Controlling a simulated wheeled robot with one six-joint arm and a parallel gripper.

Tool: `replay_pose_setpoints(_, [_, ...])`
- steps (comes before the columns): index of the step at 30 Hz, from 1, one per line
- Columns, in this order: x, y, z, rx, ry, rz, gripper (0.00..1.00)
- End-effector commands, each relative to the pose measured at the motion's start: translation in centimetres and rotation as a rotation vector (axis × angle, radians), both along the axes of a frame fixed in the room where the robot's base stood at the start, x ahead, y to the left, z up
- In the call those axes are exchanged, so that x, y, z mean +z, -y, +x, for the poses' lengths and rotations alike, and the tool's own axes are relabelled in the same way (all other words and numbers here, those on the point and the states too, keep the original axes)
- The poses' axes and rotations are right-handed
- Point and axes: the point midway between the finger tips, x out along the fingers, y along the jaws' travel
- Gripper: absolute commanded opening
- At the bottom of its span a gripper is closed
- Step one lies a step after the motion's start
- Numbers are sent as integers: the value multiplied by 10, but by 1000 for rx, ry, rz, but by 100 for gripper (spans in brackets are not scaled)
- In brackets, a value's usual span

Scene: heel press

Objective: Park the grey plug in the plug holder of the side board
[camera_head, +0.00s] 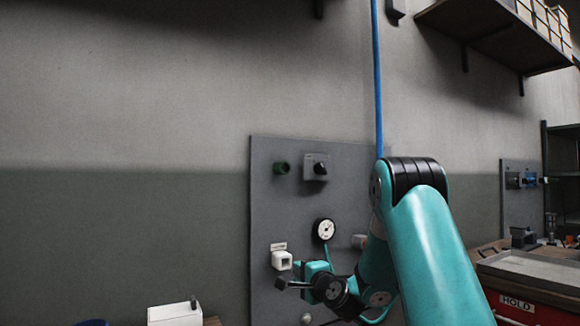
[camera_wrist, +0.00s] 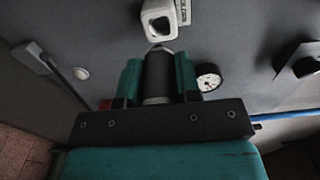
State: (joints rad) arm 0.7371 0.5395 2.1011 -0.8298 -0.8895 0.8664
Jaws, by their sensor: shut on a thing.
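My gripper (camera_head: 302,283) is low in front of the grey side board (camera_head: 265,205) in the head view. In the wrist view its two teal fingers (camera_wrist: 159,68) are shut on the dark grey plug (camera_wrist: 158,78), whose tip points at the board. The plug also shows small at the gripper's end in the head view (camera_head: 281,284). A white block with a square opening, seemingly the plug holder (camera_head: 282,260), is on the board just above the plug. In the wrist view the holder (camera_wrist: 160,20) lies just beyond the plug's tip; I cannot tell whether they touch.
A round gauge (camera_head: 324,229) sits right of the holder. A green knob (camera_head: 281,168) and a grey box with a black knob (camera_head: 315,167) are higher on the board. A white box (camera_head: 174,315) stands lower left. My arm covers the board's lower right.

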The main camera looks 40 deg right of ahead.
Motion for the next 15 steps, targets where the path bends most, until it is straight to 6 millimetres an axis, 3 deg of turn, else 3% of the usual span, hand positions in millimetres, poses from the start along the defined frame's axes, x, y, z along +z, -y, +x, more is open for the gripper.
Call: replay_pose_setpoints(15, [2,5,21,1,0,1,0])
